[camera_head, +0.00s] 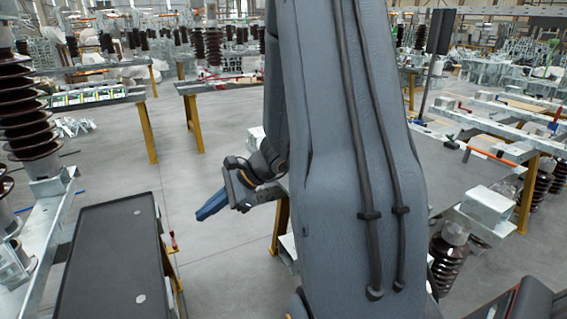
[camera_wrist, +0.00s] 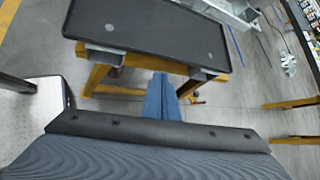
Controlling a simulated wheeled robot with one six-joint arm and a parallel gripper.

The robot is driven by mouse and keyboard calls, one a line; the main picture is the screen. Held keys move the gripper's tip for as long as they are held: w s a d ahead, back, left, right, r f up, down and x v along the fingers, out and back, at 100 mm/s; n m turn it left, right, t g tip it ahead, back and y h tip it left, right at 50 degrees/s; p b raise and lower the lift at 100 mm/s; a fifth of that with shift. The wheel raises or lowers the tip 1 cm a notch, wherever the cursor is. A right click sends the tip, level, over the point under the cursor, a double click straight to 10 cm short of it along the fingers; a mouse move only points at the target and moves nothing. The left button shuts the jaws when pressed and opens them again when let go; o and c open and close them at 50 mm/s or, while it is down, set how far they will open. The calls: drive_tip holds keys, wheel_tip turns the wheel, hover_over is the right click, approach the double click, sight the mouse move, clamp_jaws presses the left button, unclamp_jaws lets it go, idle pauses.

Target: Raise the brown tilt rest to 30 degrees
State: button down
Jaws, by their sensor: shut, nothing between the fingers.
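I cannot make out a brown tilt rest in either view; my arm hides the middle of the head view. My gripper (camera_head: 212,206) has blue fingers and hangs over the open floor, left of my arm, pointing left and slightly down. In the wrist view its fingers (camera_wrist: 162,88) are together with nothing between them. They point towards a dark-topped table and appear apart from it.
The dark-topped table (camera_head: 112,250) stands at lower left; it also shows in the wrist view (camera_wrist: 150,28). Tall brown ribbed insulators (camera_head: 25,112) stand at far left. A grey table (camera_head: 455,172) with metal frames lies right of my arm. Bare floor (camera_head: 205,270) lies between.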

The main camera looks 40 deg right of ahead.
drive_tip(key=w+d+f+m+t+h+b, duration=0.15)
drive_tip(key=w+d+m+t, duration=0.45)
drive_tip(key=d, duration=0.6)
drive_tip(key=d+m+t+h, duration=0.1)
drive_tip(key=d+m+h, duration=0.2)
drive_tip(key=d, duration=0.5)
drive_tip(key=d+m+t+h+b, duration=0.1)
drive_tip(key=d+m+h, duration=0.2)
drive_tip(key=d, duration=0.6)
drive_tip(key=d+f+m+t+h+b, duration=0.1)
drive_tip(key=d+m+h, duration=0.3)
drive_tip(key=d, duration=0.5)
drive_tip(key=shift+w+m+t, duration=0.3)
drive_tip(key=shift+m, duration=0.7)
drive_tip(key=shift+w+d, duration=0.2)
drive_tip(key=shift+d, duration=0.1)
drive_tip(key=p+x, duration=0.1)
drive_tip(key=x, duration=0.7)
drive_tip(key=shift+w, duration=0.25)
drive_tip(key=shift+w+r, duration=0.15)
drive_tip(key=shift+w, duration=0.1)
